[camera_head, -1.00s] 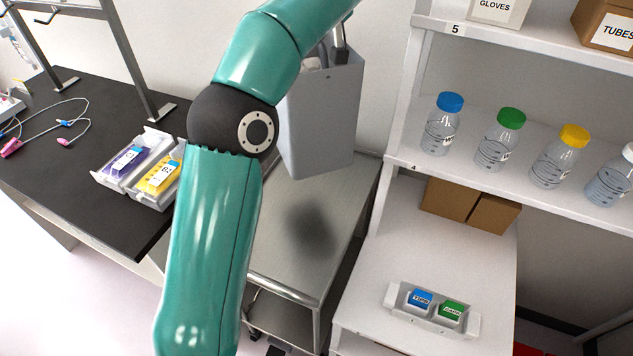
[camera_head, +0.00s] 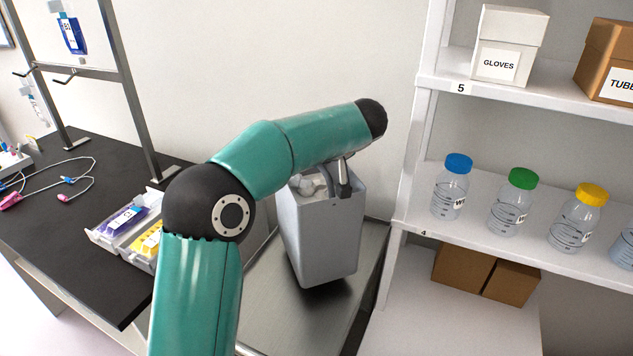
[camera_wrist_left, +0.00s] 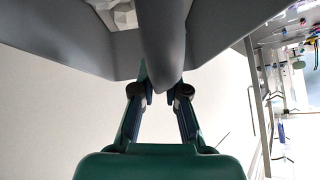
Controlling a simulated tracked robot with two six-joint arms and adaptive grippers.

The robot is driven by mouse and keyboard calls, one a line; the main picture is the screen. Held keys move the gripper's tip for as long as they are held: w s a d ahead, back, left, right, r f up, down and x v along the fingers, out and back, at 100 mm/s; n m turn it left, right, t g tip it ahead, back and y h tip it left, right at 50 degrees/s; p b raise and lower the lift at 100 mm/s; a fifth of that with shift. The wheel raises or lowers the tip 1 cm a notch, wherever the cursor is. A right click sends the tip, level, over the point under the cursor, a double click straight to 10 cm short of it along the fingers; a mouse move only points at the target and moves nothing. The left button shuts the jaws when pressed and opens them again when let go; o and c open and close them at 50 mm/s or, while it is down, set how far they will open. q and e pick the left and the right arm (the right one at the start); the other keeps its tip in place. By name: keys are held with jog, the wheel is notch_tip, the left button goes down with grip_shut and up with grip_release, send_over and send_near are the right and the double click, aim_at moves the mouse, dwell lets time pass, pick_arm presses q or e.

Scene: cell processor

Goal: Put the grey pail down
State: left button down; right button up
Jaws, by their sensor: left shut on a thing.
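The grey pail (camera_head: 318,236) is upright, slightly tilted, over the steel cart top (camera_head: 265,310), with white crumpled items inside. Its dark shadow lies close under its base; I cannot tell whether the base touches the cart. The exact grip is partly hidden by the arm. My right gripper is in neither view.
A white shelf unit (camera_head: 420,160) stands close to the right, with bottles (camera_head: 452,187) and brown boxes (camera_head: 485,275). A black bench (camera_head: 60,240) with small trays (camera_head: 115,225) stands left. The cart top shows bare around the pail.

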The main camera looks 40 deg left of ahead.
pick_arm(q)
notch_tip(320, 180, down, 5)
jog(key=shift+r, duration=0.15)
dwell(0.3)
jog(key=c, duration=1.2)
grip_release()
jog(key=shift+r, duration=0.1)
jog(key=b+v, duration=0.2)
jog(key=v, duration=1)
